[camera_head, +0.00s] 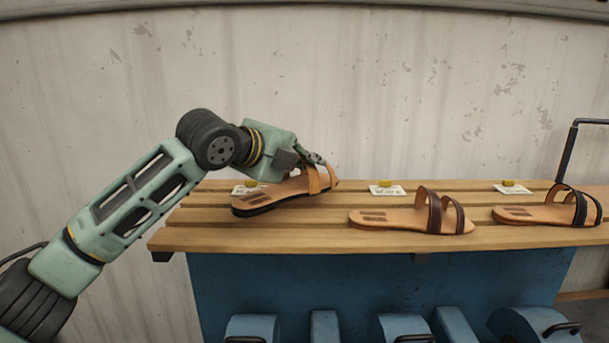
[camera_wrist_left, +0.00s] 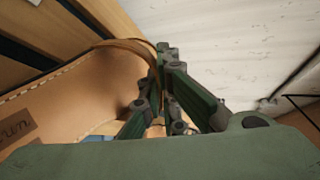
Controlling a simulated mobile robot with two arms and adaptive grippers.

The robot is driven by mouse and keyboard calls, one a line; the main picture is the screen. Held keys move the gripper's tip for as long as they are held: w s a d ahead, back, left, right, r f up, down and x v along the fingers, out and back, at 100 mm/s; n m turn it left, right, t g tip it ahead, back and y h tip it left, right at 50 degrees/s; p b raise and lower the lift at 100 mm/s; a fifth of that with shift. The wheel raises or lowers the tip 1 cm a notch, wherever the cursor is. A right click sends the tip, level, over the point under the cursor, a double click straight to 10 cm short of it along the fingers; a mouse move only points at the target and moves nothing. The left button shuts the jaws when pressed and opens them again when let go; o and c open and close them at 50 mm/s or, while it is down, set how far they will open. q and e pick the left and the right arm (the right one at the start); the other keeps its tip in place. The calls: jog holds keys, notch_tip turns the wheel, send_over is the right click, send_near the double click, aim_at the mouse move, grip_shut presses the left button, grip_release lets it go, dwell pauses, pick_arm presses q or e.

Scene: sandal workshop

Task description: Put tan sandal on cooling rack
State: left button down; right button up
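The tan sandal (camera_head: 275,194), with tan straps and a dark sole edge, is at the left end of the slatted wooden rack (camera_head: 300,238). Its toe points right and away, and it looks slightly tilted. I cannot tell whether its sole touches the slats. My left gripper (camera_head: 316,160) reaches over its front strap from above. In the left wrist view, the gripper fingers (camera_wrist_left: 163,105) close around the strap of the tan sandal (camera_wrist_left: 70,112). The fingertips are partly hidden by the strap. My right gripper is not in view.
A sandal with brown straps (camera_head: 408,217) lies in the middle of the slats, and one with black straps (camera_head: 548,213) lies at the right. Small cards with yellow pieces (camera_head: 387,189) stand along the back. Blue shapes (camera_head: 400,325) are below. A dark frame (camera_head: 567,150) rises at right.

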aim_at(305, 184)
pick_arm(q)
notch_tip(305, 184, down, 3)
jog(key=shift+d+f+p, duration=0.1)
jog(key=shift+d+p, duration=0.05)
jog(key=shift+p, duration=0.8)
jog(key=shift+f, duration=0.4)
jog(key=c, duration=2)
grip_release()
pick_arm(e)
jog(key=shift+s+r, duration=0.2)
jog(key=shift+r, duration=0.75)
pick_arm(q)
jog(key=b+v, duration=0.5)
jog(key=v, duration=0.6)
jog(key=shift+s+a+r, duration=0.25)
jog(key=shift+s+a, duration=0.05)
jog(key=shift+s, duration=0.05)
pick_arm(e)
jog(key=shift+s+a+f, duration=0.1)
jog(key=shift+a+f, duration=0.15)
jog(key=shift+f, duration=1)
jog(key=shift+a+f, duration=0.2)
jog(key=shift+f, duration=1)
